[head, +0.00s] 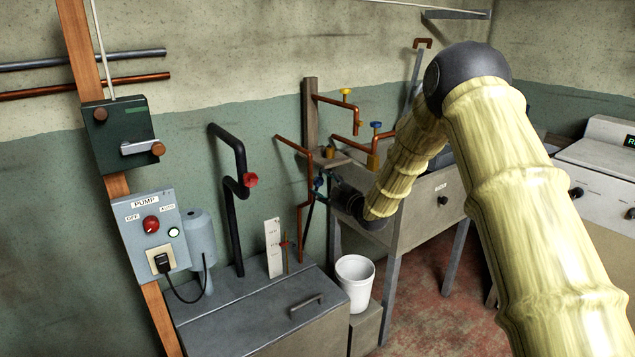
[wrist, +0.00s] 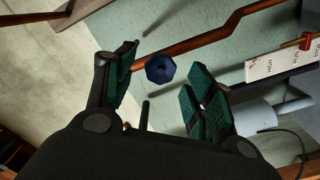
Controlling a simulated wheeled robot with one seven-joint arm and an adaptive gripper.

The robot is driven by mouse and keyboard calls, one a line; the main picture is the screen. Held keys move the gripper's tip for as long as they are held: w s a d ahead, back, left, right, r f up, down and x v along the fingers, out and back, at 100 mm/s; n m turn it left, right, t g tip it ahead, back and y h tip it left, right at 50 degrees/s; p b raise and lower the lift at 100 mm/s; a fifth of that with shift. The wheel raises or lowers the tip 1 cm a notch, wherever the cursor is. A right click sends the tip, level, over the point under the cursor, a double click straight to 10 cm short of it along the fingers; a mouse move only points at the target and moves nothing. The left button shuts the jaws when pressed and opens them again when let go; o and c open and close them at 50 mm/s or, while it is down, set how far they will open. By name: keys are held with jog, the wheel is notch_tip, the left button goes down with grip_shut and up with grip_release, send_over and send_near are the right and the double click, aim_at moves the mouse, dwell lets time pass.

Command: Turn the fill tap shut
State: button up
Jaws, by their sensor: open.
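A dark blue faceted tap knob (wrist: 160,69) sits in front of a copper pipe (wrist: 205,37) in the wrist view. My gripper (head: 321,186) is open, with its green-padded fingers on either side of the knob and gaps showing between knob and pads. In the head view, my gripper is beside the vertical copper pipe (head: 304,220) above the grey tank, and the knob there is hard to tell from the fingertips. No label on this tap is readable.
Other taps have yellow (head: 346,92), blue (head: 376,125) and red (head: 250,180) handles. A grey tank (head: 260,315) stands below, with a white level card (head: 273,248). A white bucket (head: 355,280) stands beside it. The pump box (head: 153,228) is at left.

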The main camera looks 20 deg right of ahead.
aim_at(319, 182)
jog(key=shift+x, duration=1.75)
jog(key=c, duration=1)
